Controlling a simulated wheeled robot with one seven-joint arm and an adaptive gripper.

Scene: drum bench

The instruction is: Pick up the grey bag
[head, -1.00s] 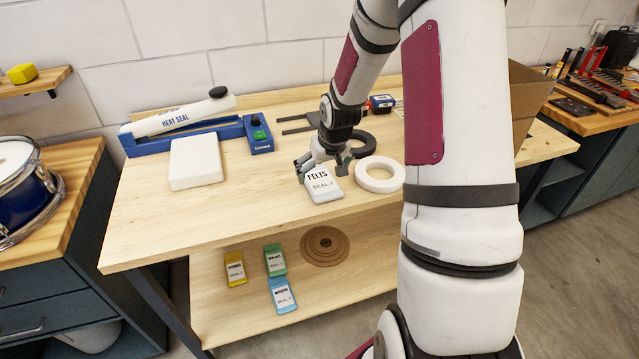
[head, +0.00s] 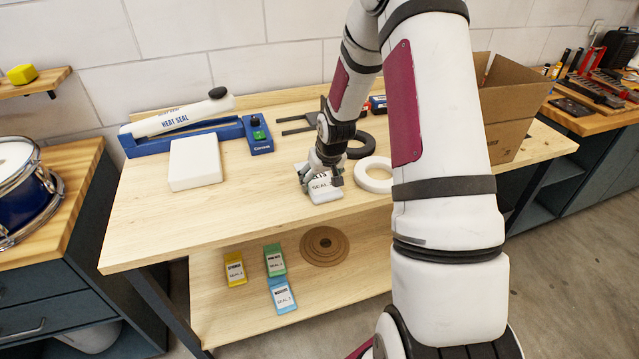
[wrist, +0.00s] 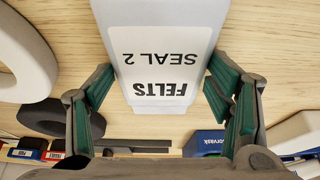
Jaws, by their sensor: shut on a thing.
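The grey bag (head: 322,190) is pale, with a white label; it lies on the wooden bench top near the front edge. In the wrist view the bag (wrist: 130,18) shows its label upside down, reading FELTS and SEAL 2. My gripper (head: 321,183) is at the bag from above, its fingers on either side of it. In the wrist view the green-padded fingers of my gripper (wrist: 165,95) are shut on the bag's sides. The gripper hides part of the label in the head view. I cannot tell any gap under the bag.
A white ring (head: 372,176) and a black ring (head: 362,146) lie right of the bag. A blue heat sealer (head: 185,137) and white block (head: 195,162) stand left. A cardboard box (head: 515,105) stands right. Yellow (head: 235,269), green (head: 274,260) and blue (head: 281,293) bags lie on the lower shelf.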

